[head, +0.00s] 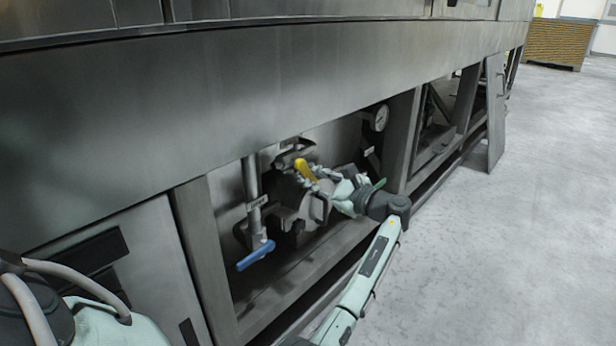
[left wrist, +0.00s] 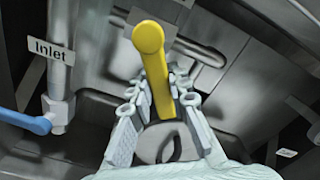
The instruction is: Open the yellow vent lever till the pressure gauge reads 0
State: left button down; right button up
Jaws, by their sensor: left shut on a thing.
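The yellow vent lever (head: 305,171) is inside the open bay under the machine. In the left wrist view the yellow lever (left wrist: 151,60) has a round end at the top, and its lower part runs down between my fingers. My left gripper (head: 318,181) is shut on the lever; its two fingers also show in the left wrist view (left wrist: 157,106), one on each side of it. The pressure gauge (head: 381,118) is a round white dial at the bay's upper right. It is too small to read. My right gripper is not in view.
A blue handle (head: 256,256) sits on a vertical pipe (head: 252,185) at the bay's left; the pipe has an "Inlet" label (left wrist: 51,51). Frame posts (head: 205,250) flank the bay. A loose panel (head: 496,110) leans farther right. The floor (head: 500,250) at right is clear.

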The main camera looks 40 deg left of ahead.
pick_arm(q)
jog(key=c, duration=1.4)
grip_release()
jog(key=s+d, duration=0.1)
jog(key=d, duration=1.1)
